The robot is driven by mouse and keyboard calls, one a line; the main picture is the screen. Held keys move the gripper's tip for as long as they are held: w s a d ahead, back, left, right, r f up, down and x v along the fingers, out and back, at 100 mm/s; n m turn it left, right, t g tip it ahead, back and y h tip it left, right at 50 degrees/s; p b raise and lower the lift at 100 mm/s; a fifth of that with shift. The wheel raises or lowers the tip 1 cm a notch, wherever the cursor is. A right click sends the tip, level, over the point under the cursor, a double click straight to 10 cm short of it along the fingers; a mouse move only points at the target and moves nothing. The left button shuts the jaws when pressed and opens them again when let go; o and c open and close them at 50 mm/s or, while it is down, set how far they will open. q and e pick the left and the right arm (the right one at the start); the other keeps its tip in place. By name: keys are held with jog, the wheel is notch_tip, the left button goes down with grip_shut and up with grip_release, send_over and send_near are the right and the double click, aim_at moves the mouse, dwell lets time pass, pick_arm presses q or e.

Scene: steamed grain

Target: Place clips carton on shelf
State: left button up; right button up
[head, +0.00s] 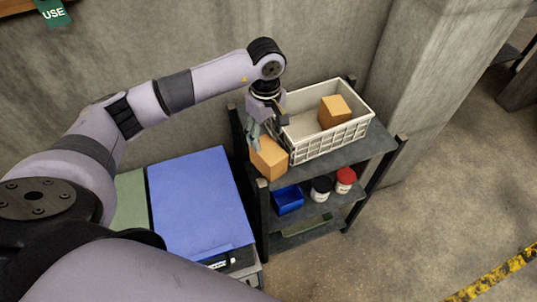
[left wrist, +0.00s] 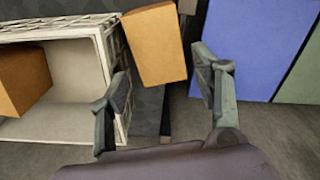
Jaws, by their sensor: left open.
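My left gripper (head: 268,130) hangs over the left end of the shelf (head: 350,155), its fingers apart. An orange-brown carton (head: 269,159) is right below it at the shelf's front left corner, seeming to reach over the edge. In the left wrist view this carton (left wrist: 155,45) shows between and beyond the open fingers (left wrist: 163,72), with gaps on both sides; contact cannot be made out. A similar carton (head: 334,111) sits inside the white crate. No labels are readable, so I cannot tell which is the clips carton. My right gripper is not in view.
The white crate (head: 331,149) fills much of the top board, close beside the gripper. A lower board holds a blue bin (head: 288,200) and two jars (head: 345,180). A blue-topped surface (head: 195,200) stands left of the shelf. The wall is close behind.

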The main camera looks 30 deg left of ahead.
aim_at(269, 149)
pick_arm(q)
jog(key=f+p, duration=0.2)
jog(key=f, duration=0.2)
jog(key=shift+s+d+p, duration=0.1)
jog(key=shift+d+p, duration=0.25)
jog(key=shift+p, duration=0.05)
jog(key=shift+f, duration=0.7)
jog(key=shift+c, duration=0.5)
jog(key=shift+r, duration=0.1)
grip_shut()
